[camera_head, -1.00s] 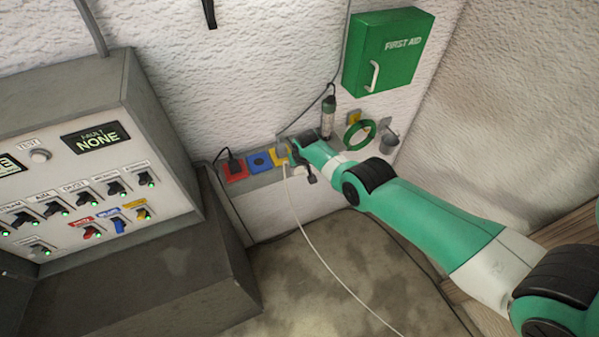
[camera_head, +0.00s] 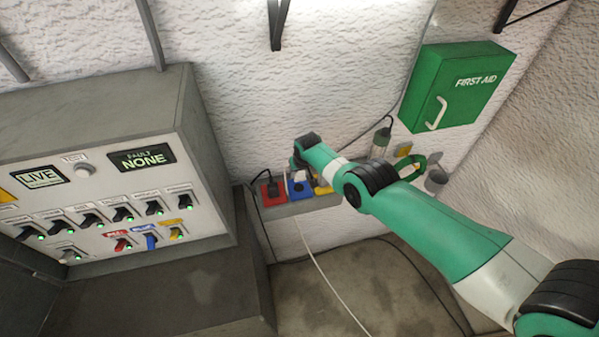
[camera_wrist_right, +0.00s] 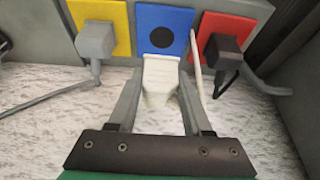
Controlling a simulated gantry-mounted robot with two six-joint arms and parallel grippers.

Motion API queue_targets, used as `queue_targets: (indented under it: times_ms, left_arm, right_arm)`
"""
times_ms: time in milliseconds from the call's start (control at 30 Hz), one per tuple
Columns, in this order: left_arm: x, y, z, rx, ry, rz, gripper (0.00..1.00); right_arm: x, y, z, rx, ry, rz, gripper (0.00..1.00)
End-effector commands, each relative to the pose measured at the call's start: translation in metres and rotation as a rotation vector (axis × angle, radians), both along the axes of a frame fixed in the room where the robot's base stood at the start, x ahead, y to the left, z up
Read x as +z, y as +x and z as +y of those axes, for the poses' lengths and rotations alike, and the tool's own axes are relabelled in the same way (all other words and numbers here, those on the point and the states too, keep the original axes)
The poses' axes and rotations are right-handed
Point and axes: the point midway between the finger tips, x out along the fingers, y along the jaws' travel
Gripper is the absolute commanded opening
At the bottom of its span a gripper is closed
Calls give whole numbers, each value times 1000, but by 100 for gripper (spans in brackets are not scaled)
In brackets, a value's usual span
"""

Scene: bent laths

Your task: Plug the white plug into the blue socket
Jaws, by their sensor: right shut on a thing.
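The white plug (camera_wrist_right: 161,82) is between the fingers of my right gripper (camera_wrist_right: 158,92), which is shut on it. The blue socket (camera_wrist_right: 150,17), with a dark round hole, is straight ahead of the plug in the wrist view. The plug's front edge overlaps the lower edge of the blue plate there; I cannot tell whether they touch. The hole is uncovered. In the head view the blue socket (camera_head: 300,189) shows just below my right gripper (camera_head: 296,169), and the plug is mostly hidden. My left gripper is not in view.
A red socket (camera_wrist_right: 250,27) holds a black plug and a yellow socket (camera_wrist_right: 118,13) holds a grey plug, one on each side of blue. A white cord (camera_head: 328,277) hangs past the sockets to the floor. A switch panel (camera_head: 95,200) stands at left, a first aid box (camera_head: 470,92) at right.

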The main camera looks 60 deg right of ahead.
Motion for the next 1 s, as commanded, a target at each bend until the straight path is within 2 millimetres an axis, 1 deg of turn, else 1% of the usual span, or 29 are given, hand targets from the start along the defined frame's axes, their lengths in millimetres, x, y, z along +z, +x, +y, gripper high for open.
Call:
queue_targets:
  times_ms: [167,633,800,1000]
  left_arm:
    - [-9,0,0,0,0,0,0]
    - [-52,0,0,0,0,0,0]
    - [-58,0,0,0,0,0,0]
    - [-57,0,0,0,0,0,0]
  right_arm:
    - [-9,0,0,0,-1,-1,1]
    - [-52,0,0,0,-1,-1,1]
    - [-58,0,0,0,-1,-1,1]
    - [-57,0,0,0,-1,-1,1]
